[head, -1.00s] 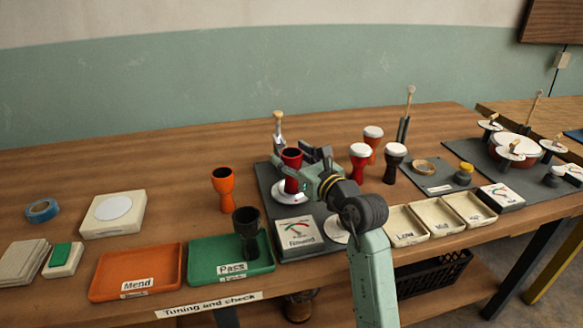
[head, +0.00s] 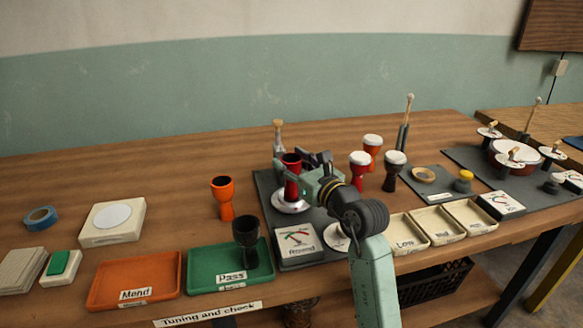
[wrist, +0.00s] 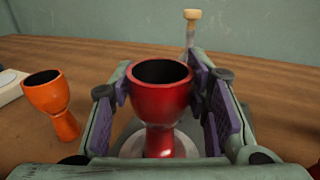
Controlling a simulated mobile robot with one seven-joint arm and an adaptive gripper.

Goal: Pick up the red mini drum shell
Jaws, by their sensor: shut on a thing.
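The red mini drum shell (head: 291,187) is an open, empty goblet standing upright over a round pale disc (head: 290,205) on the dark mat. In the wrist view, the red shell (wrist: 159,105) sits between the purple pads of my gripper (wrist: 163,98). My gripper (head: 297,176) is shut on its bowl in the head view. The disc also shows behind the shell's stem in the wrist view (wrist: 129,146). The shell's foot is partly hidden, so I cannot tell whether it touches the disc.
An orange shell (head: 222,200) stands left; a black one (head: 246,243) stands in the green Pass tray (head: 204,274). The orange Mend tray (head: 110,290) is further left. A gauge box (head: 299,246) sits in front. An upright tool (head: 279,138) stands close behind. White-topped drums (head: 360,175) stand right.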

